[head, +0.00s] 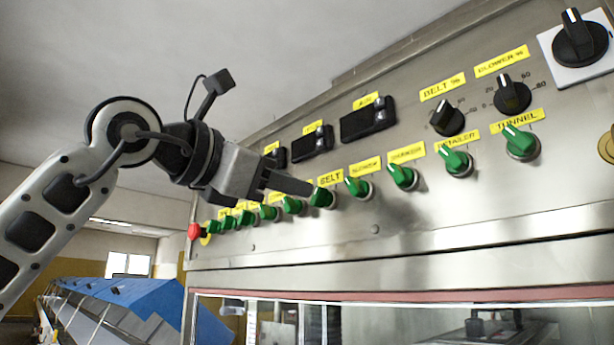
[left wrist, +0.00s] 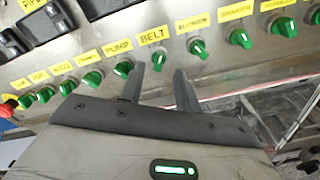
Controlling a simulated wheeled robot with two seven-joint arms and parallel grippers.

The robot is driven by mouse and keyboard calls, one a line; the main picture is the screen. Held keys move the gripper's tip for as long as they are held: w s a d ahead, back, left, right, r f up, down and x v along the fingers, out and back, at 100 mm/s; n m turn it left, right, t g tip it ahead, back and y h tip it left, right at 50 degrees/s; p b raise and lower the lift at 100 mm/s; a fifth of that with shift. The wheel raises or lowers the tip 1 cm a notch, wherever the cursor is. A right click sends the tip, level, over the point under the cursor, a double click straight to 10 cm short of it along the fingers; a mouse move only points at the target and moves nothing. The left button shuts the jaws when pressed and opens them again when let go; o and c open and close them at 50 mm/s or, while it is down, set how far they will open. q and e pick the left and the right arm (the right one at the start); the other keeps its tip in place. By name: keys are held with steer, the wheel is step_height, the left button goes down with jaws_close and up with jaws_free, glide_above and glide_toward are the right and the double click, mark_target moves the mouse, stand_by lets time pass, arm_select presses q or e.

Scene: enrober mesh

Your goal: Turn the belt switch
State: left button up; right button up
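The belt switch (head: 323,197) is a green rotary knob on a steel panel, under a yellow BELT label (head: 330,178). In the left wrist view the knob (left wrist: 159,58) shows just beyond the gap between my fingertips, below its label (left wrist: 153,36). My left gripper (head: 290,185) reaches in from the left, close to the knob in the head view. In the left wrist view my left gripper (left wrist: 159,70) has its fingers apart with nothing between them. I cannot tell whether a finger touches the knob. My right gripper is out of view.
Similar green switches line the panel on both sides, including the pump switch (left wrist: 123,68) close by. A red button (head: 195,231) is at the far left end. A blue-covered conveyor (head: 130,300) stands at lower left.

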mark_target(316, 191)
arm_select(q)
steer(key=shift+p+x, duration=0.5)
steer(key=shift+x, duration=1.7)
steer(key=shift+c, duration=0.3)
jaws_close()
